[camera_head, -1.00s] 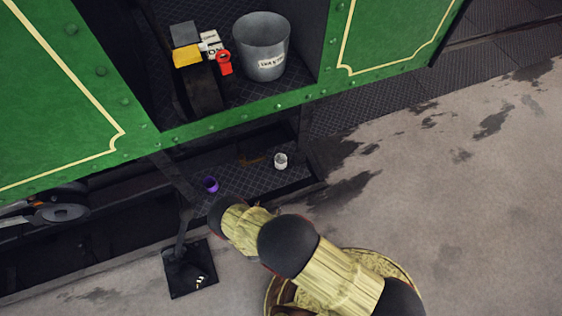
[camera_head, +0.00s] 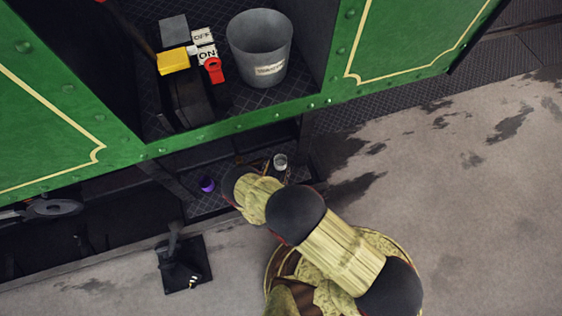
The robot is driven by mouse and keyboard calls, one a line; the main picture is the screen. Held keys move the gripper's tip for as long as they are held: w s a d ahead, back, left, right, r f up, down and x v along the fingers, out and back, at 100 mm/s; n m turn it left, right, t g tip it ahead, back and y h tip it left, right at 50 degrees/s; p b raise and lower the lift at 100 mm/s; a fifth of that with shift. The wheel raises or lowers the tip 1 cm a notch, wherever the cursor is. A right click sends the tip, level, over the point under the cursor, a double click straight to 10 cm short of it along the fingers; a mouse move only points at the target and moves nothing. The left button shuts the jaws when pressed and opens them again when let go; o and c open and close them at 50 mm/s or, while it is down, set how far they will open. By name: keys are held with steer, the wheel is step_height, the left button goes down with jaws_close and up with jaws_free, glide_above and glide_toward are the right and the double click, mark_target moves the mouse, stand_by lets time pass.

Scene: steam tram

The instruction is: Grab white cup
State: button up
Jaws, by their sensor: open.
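The white cup (camera_head: 280,160) is small and stands on the dark step below the green tram's doorway. A purple cup (camera_head: 207,184) is on the same step, to its left. My gripper (camera_head: 275,170) is mostly hidden by the arm's end. A thin brownish finger shows just left of the white cup, and the gripper is open. I cannot tell whether it touches the cup.
Above the step, the tram floor holds a grey bucket (camera_head: 259,50), a yellow block (camera_head: 173,61), ON and OFF labels and a red piece (camera_head: 213,70). Open grey ground (camera_head: 450,200) lies at right.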

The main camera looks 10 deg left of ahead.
mark_target(282, 156)
steer(key=b+x, duration=0.2)
steer(key=x, duration=0.3)
steer(key=shift+w+d+r, duration=0.1)
steer(key=shift+w+d, duration=0.05)
steer(key=c, duration=0.3)
steer(key=c, duration=1)
steer(key=shift+r, duration=0.1)
